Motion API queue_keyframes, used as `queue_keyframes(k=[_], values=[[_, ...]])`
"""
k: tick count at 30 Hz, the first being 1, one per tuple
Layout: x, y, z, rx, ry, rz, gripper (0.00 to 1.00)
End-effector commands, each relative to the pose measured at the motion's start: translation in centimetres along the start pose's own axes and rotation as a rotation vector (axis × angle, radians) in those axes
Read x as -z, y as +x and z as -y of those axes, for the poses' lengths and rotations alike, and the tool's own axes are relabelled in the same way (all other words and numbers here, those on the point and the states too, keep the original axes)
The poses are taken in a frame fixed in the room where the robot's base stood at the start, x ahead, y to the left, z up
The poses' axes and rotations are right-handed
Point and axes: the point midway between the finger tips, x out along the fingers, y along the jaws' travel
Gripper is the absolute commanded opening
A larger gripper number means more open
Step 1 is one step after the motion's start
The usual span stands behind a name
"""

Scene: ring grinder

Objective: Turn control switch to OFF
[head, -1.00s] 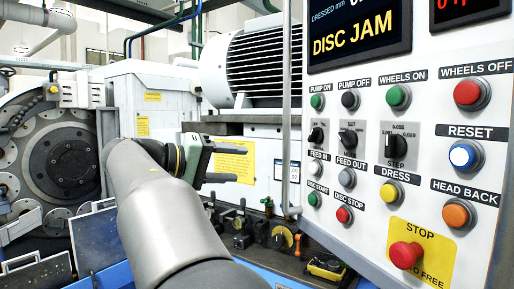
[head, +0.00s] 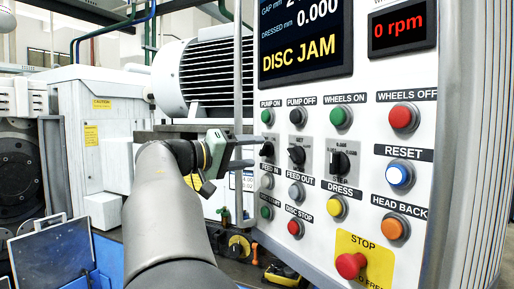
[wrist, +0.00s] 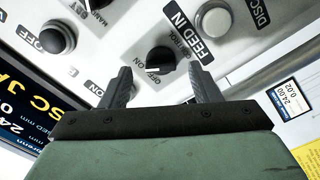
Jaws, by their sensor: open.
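The control switch is a black rotary knob (wrist: 160,59) in the wrist view, beside small "CONTROL" lettering on the white panel. Its setting is too small to read surely. In the head view the knob (head: 267,149) is the leftmost of a row of black knobs. My gripper (wrist: 164,82) is open and empty, its two dark fingers pointing at the panel with the knob between and just beyond their tips. No contact shows. In the head view my gripper (head: 248,152) is at the panel's left edge, close to the knob.
Close around the switch are other knobs such as the middle one (head: 297,151), and several push buttons, including a black one (wrist: 57,37) and a grey one (wrist: 213,20). The red stop button (head: 351,266) is low on the panel. The display (head: 305,45) reads "DISC JAM".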

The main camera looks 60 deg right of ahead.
Motion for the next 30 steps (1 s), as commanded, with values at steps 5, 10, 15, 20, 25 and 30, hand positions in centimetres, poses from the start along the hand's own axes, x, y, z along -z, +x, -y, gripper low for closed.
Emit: queue_keyframes(k=[5,10,15,20,25,30], values=[[0.1,2.0,0.0,0.000,0.000,0.000,0.56],[0.0,2.6,0.1,0.000,0.000,0.000,0.56],[0.0,2.6,0.1,0.001,0.000,0.000,0.56],[0.0,2.6,0.1,0.001,0.000,0.000,0.23],[0.0,2.5,0.1,0.001,-0.001,-0.001,0.12],[0.0,2.5,0.0,0.001,-0.019,-0.001,0.12]])
